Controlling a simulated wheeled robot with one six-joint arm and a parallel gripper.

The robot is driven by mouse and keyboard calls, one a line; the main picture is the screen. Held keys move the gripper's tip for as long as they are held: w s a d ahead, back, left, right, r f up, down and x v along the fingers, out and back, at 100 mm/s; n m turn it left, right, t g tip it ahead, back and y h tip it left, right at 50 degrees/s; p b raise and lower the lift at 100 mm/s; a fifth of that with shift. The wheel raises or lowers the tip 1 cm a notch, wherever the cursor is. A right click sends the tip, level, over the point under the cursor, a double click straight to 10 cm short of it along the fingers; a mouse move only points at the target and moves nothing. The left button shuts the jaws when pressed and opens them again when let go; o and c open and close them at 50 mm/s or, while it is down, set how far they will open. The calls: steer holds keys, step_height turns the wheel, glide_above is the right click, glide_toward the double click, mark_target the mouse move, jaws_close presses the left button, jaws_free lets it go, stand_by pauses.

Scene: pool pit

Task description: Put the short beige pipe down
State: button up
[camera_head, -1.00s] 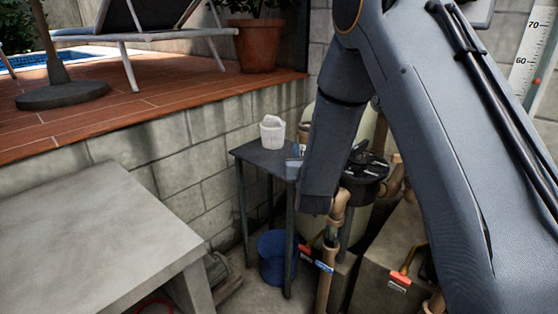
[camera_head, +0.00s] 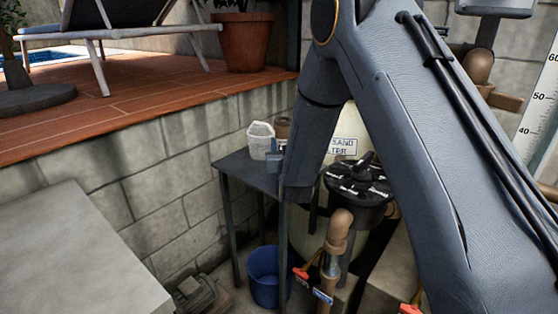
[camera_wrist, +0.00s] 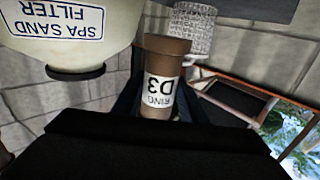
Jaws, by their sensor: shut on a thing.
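The short beige pipe (camera_wrist: 165,52) looks brown in the wrist view and has a white label reading "RING D3". My gripper (camera_wrist: 165,97) is shut on it, with dark fingers on both sides of the pipe. In the head view the pipe's top (camera_head: 283,127) shows beside my arm, just behind and right of a white basket (camera_head: 261,140), over the small dark side table (camera_head: 240,172). My arm hides most of the gripper there. I cannot tell whether the pipe's lower end touches the tabletop.
The spa sand filter (camera_wrist: 75,30) stands close by, with a black valve top (camera_head: 358,185). Upright piping (camera_head: 337,235) with red-handled valves stands in front. A concrete block (camera_head: 70,255) is at left. The table's left part is bare.

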steer(key=shift+f+p, duration=0.3)
steer(key=shift+f, duration=2.8)
steer(key=shift+f, duration=0.1)
steer(key=o, duration=0.6)
steer(key=shift+f, duration=0.1)
steer(key=o, duration=0.4)
